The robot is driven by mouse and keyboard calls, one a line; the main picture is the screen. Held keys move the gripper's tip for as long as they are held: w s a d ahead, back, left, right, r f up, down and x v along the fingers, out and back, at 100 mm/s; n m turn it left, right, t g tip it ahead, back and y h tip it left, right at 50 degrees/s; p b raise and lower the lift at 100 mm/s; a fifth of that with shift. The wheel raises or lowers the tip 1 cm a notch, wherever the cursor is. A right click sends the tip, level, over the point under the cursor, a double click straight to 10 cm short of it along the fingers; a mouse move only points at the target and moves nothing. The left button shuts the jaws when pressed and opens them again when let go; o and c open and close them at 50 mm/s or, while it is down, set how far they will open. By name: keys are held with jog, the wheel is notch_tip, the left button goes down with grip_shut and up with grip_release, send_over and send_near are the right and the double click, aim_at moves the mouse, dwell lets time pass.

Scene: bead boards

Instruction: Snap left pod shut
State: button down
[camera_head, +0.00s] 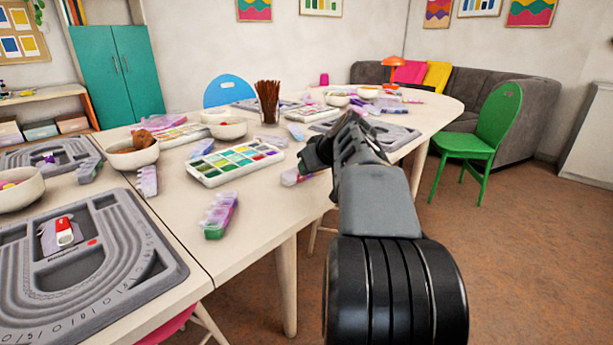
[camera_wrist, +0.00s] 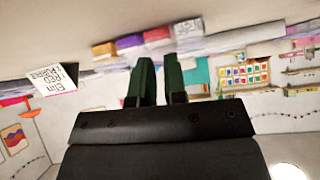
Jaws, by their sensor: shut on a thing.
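In the head view my gripper (camera_head: 316,157) is low over the table's right edge, partly hidden behind my arm. A pink-and-lilac bead pod (camera_head: 293,177) sits there, its right side hidden by the gripper. Another strip pod (camera_head: 219,216) with clear lilac lids stands left, near the front edge. Whether its lids are fully shut is unclear.
A bead tray (camera_head: 192,171), bowls (camera_head: 132,153) and a jar of brown sticks (camera_head: 268,103) crowd the table. A grey bead board (camera_head: 172,262) lies at the left. A name card (camera_wrist: 52,79) shows in the wrist view. A green chair (camera_head: 486,127) stands at the right.

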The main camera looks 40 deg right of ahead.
jog(key=shift+s+f+t, duration=0.1)
jog(key=shift+f+t, duration=0.2)
jog(key=shift+t, duration=0.2)
jog(key=c, duration=1.1)
grip_release()
jog(key=shift+r, duration=0.1)
